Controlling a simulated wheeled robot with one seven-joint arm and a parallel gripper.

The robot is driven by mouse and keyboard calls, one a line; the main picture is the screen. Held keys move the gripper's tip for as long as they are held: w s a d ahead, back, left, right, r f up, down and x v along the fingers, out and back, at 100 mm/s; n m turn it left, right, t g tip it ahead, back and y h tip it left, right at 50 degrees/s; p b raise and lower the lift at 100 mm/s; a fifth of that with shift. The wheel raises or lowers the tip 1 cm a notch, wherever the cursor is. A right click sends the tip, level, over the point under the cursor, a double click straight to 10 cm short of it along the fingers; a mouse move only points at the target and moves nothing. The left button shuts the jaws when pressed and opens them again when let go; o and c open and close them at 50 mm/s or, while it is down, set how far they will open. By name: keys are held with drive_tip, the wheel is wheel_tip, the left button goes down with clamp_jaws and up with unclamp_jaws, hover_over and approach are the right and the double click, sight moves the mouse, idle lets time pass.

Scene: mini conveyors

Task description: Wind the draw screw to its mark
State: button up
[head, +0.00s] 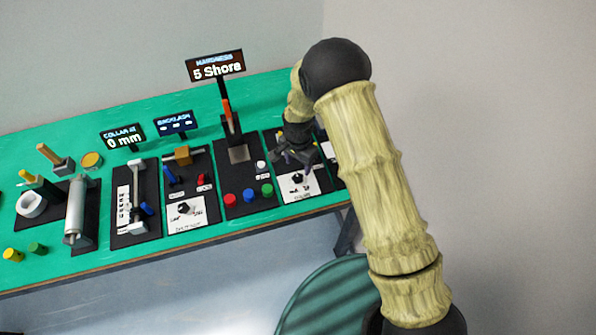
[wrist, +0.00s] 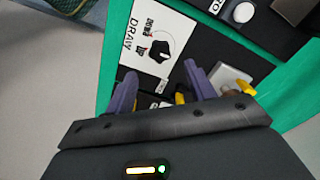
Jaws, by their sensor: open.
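A black pointer knob (wrist: 160,52) sits on a white card labelled DRAW (wrist: 135,45), with small dark markings beside it that are too small to read. In the head view the same knob (head: 297,178) and card (head: 307,188) are at the right end of the table. My gripper (head: 297,160) is just above and behind the knob there. In the wrist view my gripper (wrist: 160,80) has its purple fingers spread, with nothing between the tips. The knob appears beyond the fingertips, apart from them. Part of the draw station is hidden behind my gripper and arm.
Left of it is a dark panel with red (head: 230,200), blue (head: 249,195) and green buttons (head: 267,190). A display (head: 216,68) reads 5 Shore; another (head: 123,138) reads 0 mm. A second knob (head: 184,208) is farther left. The table's front edge is close by.

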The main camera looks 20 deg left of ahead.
sight(298, 177)
wheel_tip(298, 177, down, 7)
drive_tip(key=shift+r+p, duration=0.15)
drive_tip(key=shift+p, duration=0.7)
drive_tip(key=c, duration=1)
